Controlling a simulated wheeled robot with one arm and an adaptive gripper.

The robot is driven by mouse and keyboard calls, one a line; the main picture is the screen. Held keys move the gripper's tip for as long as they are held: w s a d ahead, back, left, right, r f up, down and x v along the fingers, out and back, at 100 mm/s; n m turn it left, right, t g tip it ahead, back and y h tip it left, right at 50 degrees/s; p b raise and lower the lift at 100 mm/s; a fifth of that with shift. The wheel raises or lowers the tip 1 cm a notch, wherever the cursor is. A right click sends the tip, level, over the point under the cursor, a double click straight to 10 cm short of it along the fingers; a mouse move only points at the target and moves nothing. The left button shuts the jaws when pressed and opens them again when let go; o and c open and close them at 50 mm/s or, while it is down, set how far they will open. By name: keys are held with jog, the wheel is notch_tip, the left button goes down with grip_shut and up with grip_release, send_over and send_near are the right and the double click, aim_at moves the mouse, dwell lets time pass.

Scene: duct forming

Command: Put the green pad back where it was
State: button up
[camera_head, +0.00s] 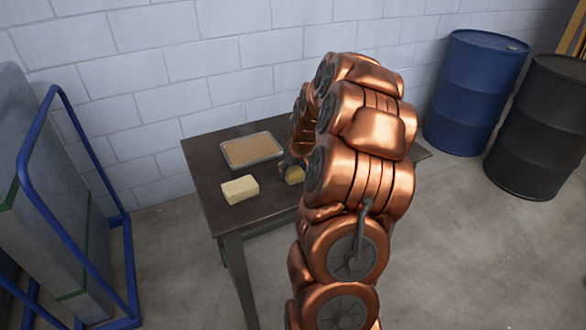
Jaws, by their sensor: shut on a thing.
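No green pad can be made out in the head view. My gripper (285,166) is low over the dark table (222,217), mostly hidden behind my copper-coloured arm. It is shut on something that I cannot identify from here. A yellowish block (294,175) shows beside the gripper, partly covered by the arm. I cannot tell if the gripper touches it. A pale yellow block (240,190) lies apart near the table's front left.
A shallow metal tray (252,163) with a brown inside lies at the back of the table. A blue-framed cart (60,233) with grey slabs stands at left. A blue drum (474,92) and a black drum (538,125) stand at right. A block wall is behind.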

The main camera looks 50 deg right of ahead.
jog(key=shift+f, duration=0.1)
jog(key=o, duration=1.1)
